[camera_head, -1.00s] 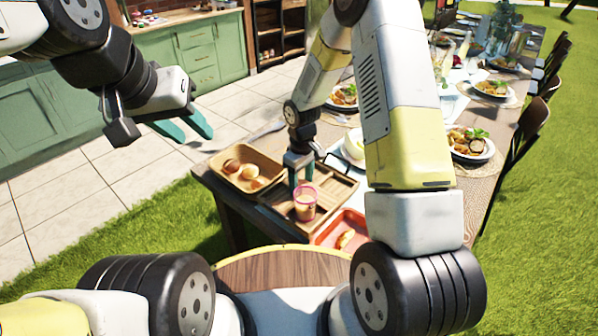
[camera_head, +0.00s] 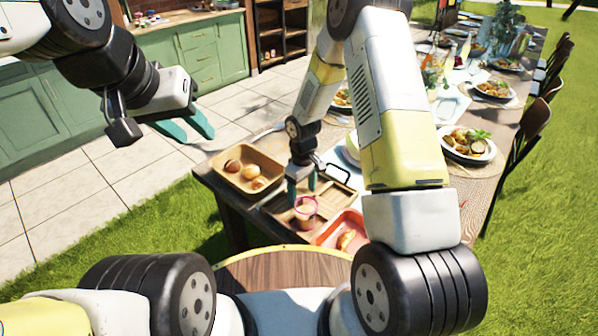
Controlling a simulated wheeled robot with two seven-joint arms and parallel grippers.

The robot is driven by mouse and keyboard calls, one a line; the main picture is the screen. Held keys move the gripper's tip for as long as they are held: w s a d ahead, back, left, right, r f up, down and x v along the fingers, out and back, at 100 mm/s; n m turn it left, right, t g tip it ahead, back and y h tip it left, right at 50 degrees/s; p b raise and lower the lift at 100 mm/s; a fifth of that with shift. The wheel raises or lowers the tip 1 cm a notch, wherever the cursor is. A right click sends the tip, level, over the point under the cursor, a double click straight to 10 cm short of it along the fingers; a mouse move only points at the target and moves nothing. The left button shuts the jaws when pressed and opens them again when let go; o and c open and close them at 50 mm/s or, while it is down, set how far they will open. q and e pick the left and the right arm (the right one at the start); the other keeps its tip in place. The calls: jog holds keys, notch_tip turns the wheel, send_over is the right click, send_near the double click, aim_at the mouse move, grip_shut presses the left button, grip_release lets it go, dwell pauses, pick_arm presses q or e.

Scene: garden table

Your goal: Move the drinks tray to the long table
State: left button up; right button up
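The wooden drinks tray (camera_head: 338,197) lies at the near end of the long table (camera_head: 222,203). A dark handle (camera_head: 338,172) shows at its far side. A pink-rimmed cup (camera_head: 305,212) stands at the tray's near left part. My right gripper (camera_head: 302,196) points down over the tray, right behind the cup. Its teal fingers are apart; I cannot tell whether they touch the cup. My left gripper (camera_head: 185,130) is open and empty, held in the air left of the table. My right arm hides part of the tray's right side and the table.
A wooden tray with round buns (camera_head: 245,170) sits left of the drinks tray, and a red tray with food (camera_head: 343,234) in front to its right. Plates of food (camera_head: 468,146) and chairs (camera_head: 520,140) line the table's far part. Green cabinets (camera_head: 205,55) stand behind.

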notch_tip(320, 180, up, 12)
notch_tip(320, 180, up, 11)
jog(key=m+t, duration=0.2)
send_over(303, 195)
jog(key=s+d, duration=0.3)
jog(key=s+d+r+m+t+y, duration=0.1)
jog(key=s+d+r+m+t, duration=0.1)
jog(key=s+r, duration=0.5)
jog(key=s+d+r+m+t+y, duration=0.1)
jog(key=s+r+m, duration=0.3)
jog(key=s+r, duration=0.4)
jog(key=s+d+t, duration=0.1)
jog(key=s, duration=0.3)
jog(key=shift+s+d+r, duration=0.15)
jog(key=shift+s+d, duration=0.1)
jog(key=shift+d, duration=0.05)
